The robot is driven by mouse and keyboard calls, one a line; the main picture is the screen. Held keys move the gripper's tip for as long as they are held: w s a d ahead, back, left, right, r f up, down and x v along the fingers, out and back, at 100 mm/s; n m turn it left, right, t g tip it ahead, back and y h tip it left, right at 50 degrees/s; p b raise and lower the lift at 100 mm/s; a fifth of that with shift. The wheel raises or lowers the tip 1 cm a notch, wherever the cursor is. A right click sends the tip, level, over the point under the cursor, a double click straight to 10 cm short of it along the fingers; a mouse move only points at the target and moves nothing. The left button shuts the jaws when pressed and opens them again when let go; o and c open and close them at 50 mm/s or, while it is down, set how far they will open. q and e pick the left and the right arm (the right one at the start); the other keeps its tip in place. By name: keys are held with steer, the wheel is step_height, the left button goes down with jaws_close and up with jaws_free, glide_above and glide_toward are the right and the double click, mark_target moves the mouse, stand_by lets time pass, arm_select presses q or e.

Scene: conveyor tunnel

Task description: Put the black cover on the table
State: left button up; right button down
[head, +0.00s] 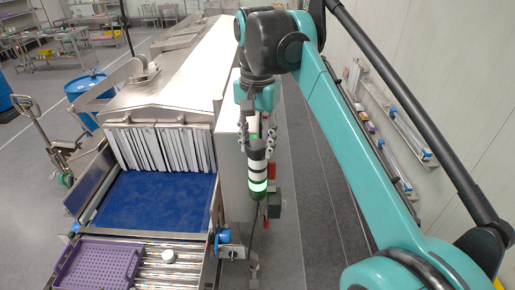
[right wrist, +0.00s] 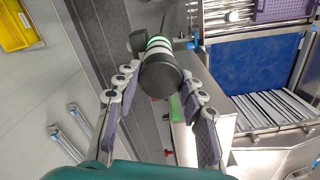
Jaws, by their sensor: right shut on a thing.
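The black cover (head: 257,148) is the dark round cap at the top of a banded signal light (head: 258,186) that glows green and white. In the right wrist view the cover (right wrist: 162,82) fills the space between my fingers, and pale and green bands show just beyond it. My right gripper (head: 259,138) comes down from above and is shut on the cover, one finger on each side. The cover still sits in line with the light. My left gripper is out of view. Tables (head: 62,36) stand far off at the back left.
The steel tunnel machine (head: 165,85) with a strip curtain and blue belt (head: 155,200) stands left of the light. A purple tray (head: 95,265) lies on rollers in front. A wall with shelves (head: 400,135) is at the right. A blue barrel (head: 85,85) and pallet jack stand left.

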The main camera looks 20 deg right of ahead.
mark_target(258, 144)
steer(key=shift+s+r+p, duration=0.1)
steer(key=shift+r+p, duration=0.5)
steer(key=shift+r, duration=0.25)
steer(key=shift+r+p, duration=1.45)
steer(key=shift+r, duration=0.15)
